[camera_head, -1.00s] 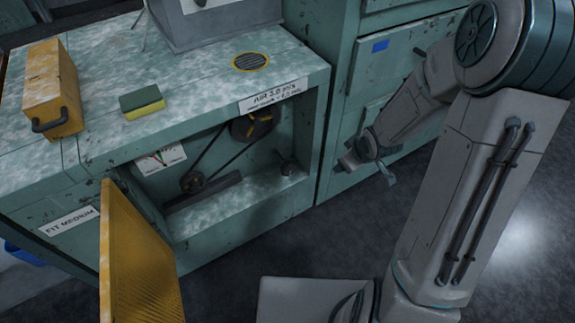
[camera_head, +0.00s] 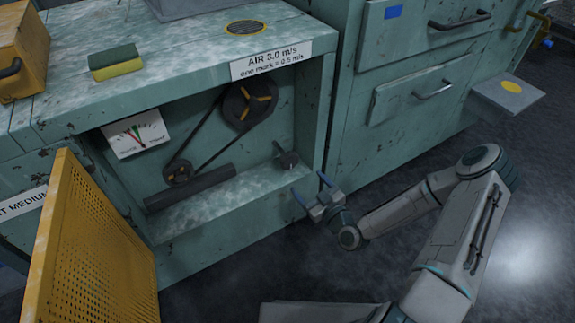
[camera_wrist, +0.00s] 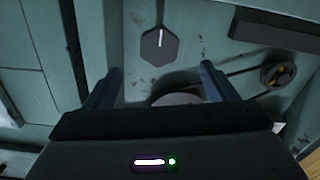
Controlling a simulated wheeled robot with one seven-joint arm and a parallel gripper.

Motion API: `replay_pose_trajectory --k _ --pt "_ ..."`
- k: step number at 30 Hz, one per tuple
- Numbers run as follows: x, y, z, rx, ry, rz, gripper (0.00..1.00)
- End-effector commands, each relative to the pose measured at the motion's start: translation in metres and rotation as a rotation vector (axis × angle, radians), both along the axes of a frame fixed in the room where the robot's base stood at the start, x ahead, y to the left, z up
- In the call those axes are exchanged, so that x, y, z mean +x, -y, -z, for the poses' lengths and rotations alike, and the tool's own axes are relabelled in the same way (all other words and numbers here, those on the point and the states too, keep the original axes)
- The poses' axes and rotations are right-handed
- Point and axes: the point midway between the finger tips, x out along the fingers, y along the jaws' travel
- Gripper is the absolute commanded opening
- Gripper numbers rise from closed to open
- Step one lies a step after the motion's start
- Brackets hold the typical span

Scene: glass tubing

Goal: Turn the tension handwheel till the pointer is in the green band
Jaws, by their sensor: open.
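A small dark knob-like part (camera_head: 288,160), apparently the tension handwheel, sticks out at the right end of the open compartment. The wrist view shows a dark six-sided knob (camera_wrist: 160,46) with a white line, beyond my fingertips. A pale rounded part lies partly hidden between the fingers. The white gauge (camera_head: 136,133) with red and green marks is at the compartment's upper left; its pointer is too small to read surely. My gripper (camera_head: 312,188) is open and empty, in front of and a little below right of the knob, apart from it. It also shows in the wrist view (camera_wrist: 160,70).
Inside the compartment are a belt on a large pulley (camera_head: 250,103) and a small pulley (camera_head: 178,172), above a dark bar (camera_head: 190,190). A yellow perforated door (camera_head: 95,250) stands open at left. Drawers (camera_head: 425,90) flank the right. A sponge (camera_head: 115,60) lies on top.

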Motion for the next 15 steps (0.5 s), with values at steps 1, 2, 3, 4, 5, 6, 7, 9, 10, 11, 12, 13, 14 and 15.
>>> replay_pose_trajectory --k 1,2,3,4,5,6,7,9,10,11,12,13,14,15 --pt "0.001 0.0 0.002 0.013 0.01 0.009 0.79" --pt "0.001 0.0 0.002 0.017 0.014 0.011 0.79" --pt "0.003 -0.001 0.002 0.019 0.018 0.014 0.79" --pt "0.005 -0.002 0.002 0.02 0.019 0.015 0.79" --pt "0.007 -0.004 0.002 0.02 0.021 0.016 0.79" --pt "0.011 -0.007 0.002 0.021 0.022 0.014 0.79" --pt "0.015 -0.009 0.002 0.02 0.022 0.014 0.79" --pt "0.025 -0.017 0.002 0.02 0.022 0.013 0.79" --pt "0.03 -0.02 0.002 0.02 0.022 0.013 0.79" --pt "0.035 -0.023 0.003 0.019 0.021 0.014 0.79" --pt "0.043 -0.029 0.003 0.02 0.022 0.013 0.79" --pt "0.048 -0.033 0.003 0.02 0.021 0.014 0.79" --pt "0.054 -0.036 0.003 0.019 0.021 0.013 0.79" --pt "0.061 -0.041 0.003 0.019 0.021 0.014 0.79"
